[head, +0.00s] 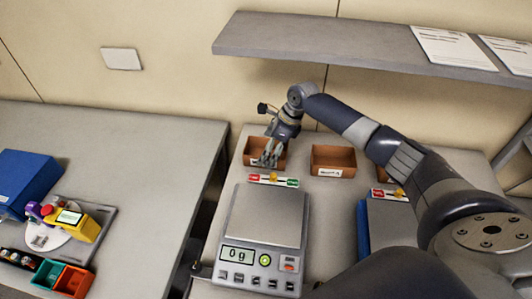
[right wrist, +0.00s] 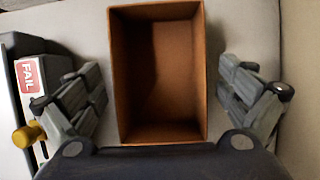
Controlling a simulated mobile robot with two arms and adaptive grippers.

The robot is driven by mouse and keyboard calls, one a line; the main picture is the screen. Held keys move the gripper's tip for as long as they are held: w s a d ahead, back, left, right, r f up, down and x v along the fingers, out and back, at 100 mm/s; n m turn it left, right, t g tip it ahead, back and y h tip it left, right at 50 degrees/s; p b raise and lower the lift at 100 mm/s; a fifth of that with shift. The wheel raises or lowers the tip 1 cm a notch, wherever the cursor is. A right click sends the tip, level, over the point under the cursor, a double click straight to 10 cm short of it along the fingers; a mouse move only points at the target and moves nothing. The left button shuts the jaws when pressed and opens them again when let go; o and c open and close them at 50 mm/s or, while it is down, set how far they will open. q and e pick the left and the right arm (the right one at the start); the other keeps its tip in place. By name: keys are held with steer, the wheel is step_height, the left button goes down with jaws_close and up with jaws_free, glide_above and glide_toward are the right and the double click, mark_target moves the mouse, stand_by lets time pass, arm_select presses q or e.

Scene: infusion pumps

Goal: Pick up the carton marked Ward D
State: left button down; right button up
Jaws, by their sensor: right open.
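Three small brown open-topped cartons stand in a row: a left carton (head: 250,149), a middle carton (head: 333,154) and a right carton (head: 381,173) mostly hidden by my right arm. The middle carton's front label is too small to read; the left one's label is largely covered by my gripper. My right gripper (head: 269,158) is open over the left carton. In the right wrist view the carton (right wrist: 160,60) looks empty and lies between the spread fingers (right wrist: 160,92), with a gap on each side. My left gripper is not in view.
A scale (head: 265,222) reading 0 g and a red-green indicator bar (head: 273,180) stand in front of the cartons. A FAIL sign (right wrist: 29,74) is near one finger in the right wrist view. A shelf (head: 320,40) hangs above; a side table (head: 150,150) holds a yellow device (head: 83,230).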

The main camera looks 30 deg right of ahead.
steer(key=shift+f, duration=0.15)
steer(key=c, duration=1.2)
steer(key=shift+o, duration=0.2)
